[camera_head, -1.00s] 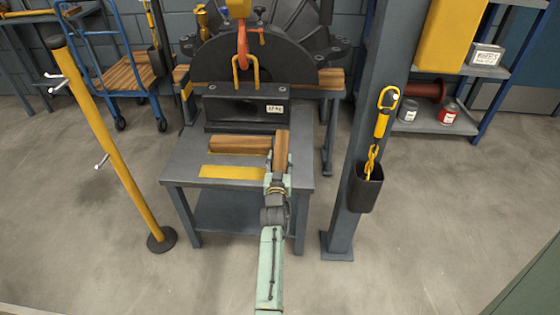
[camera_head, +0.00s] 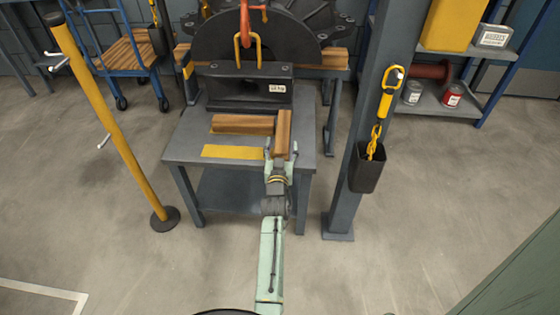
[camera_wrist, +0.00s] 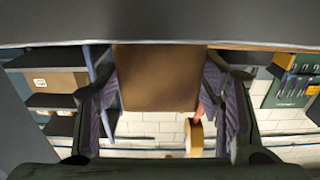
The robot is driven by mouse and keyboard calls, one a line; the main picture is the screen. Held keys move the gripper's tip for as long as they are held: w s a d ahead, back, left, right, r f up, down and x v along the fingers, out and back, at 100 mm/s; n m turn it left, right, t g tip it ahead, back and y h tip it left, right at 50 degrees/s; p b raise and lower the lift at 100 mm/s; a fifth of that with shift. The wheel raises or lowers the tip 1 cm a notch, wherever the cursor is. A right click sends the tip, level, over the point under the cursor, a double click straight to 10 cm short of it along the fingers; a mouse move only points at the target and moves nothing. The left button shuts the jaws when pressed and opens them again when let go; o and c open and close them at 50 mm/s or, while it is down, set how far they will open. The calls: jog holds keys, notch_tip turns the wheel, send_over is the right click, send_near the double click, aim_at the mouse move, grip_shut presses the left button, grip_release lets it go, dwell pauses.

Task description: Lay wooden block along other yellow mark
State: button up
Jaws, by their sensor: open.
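One wooden block (camera_head: 243,123) lies crosswise on the table along the far yellow mark, covering most of it. A second wooden block (camera_head: 283,130) points away from me near the table's right side, at the right end of the first block. The near yellow mark (camera_head: 233,152) is bare, left of the second block's near end. My gripper (camera_head: 280,152) is open, with its fingers either side of that near end. In the wrist view the block's end face (camera_wrist: 158,78) shows between the spread fingers. I cannot tell whether the fingers touch it.
The grey table (camera_head: 185,150) carries a dark heavy casing part (camera_head: 240,87) at its back, with a hook above it. A grey post (camera_head: 345,190) with a chain holder stands close on the right. A yellow pole (camera_head: 105,115) stands on the left.

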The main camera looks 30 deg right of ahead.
jog(key=v, duration=0.8)
jog(key=shift+s+a+b, duration=0.2)
jog(key=shift+s+b, duration=0.05)
jog(key=shift+b, duration=0.15)
